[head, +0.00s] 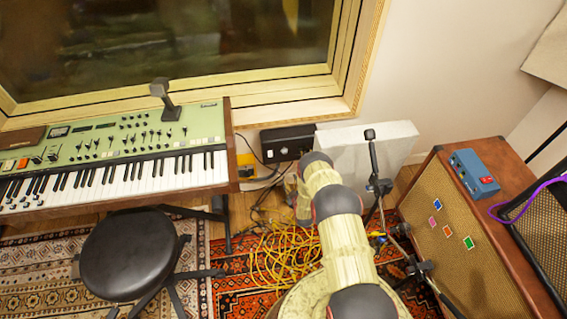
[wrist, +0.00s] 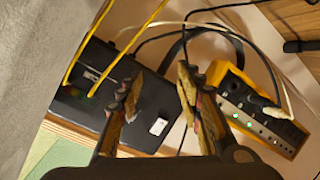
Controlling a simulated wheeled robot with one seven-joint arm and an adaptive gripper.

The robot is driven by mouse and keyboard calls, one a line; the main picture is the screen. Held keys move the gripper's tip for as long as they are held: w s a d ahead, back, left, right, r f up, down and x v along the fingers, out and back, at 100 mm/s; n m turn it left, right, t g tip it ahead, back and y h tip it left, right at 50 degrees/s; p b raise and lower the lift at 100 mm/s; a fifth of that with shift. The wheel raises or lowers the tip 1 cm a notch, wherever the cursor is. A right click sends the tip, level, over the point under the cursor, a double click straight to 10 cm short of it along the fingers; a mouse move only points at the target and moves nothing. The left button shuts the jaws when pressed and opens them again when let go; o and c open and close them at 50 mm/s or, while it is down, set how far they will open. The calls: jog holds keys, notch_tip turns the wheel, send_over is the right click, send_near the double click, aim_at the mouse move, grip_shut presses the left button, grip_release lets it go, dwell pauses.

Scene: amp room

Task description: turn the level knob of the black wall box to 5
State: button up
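The black wall box (head: 287,142) is low on the wall below the window's right corner, partly hidden by my arm in the head view. What appears to be the same box fills the left of the wrist view (wrist: 72,108), tilted, with yellow cables, a small green light and a white patch (wrist: 158,126). I cannot make out the level knob or its setting. My gripper (wrist: 159,72) is open, its two fingers apart with nothing between them. The left finger overlaps the black box in the picture; I cannot tell whether it touches. The head view hides the gripper behind my arm.
A yellow box (wrist: 256,108) with green lights and a plugged cable is right of the fingers. A pale panel (head: 365,150), a mic stand (head: 376,185) and a brown amp (head: 470,225) stand right. Yellow cables (head: 280,255) cover the rug. A keyboard (head: 110,160) and stool (head: 130,253) are left.

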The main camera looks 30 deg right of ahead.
aim_at(285, 153)
notch_tip(285, 153, up, 9)
jog(key=w+n+t, duration=0.2)
jog(key=t, duration=0.2)
jog(key=shift+h, duration=0.3)
jog(key=shift+b+x, duration=1.55)
jog(key=shift+x, duration=2.5)
jog(key=shift+d+r, duration=0.1)
jog(key=shift+r, duration=0.05)
jog(key=shift+c, duration=1)
jog(key=c, duration=0.7)
grip_shut()
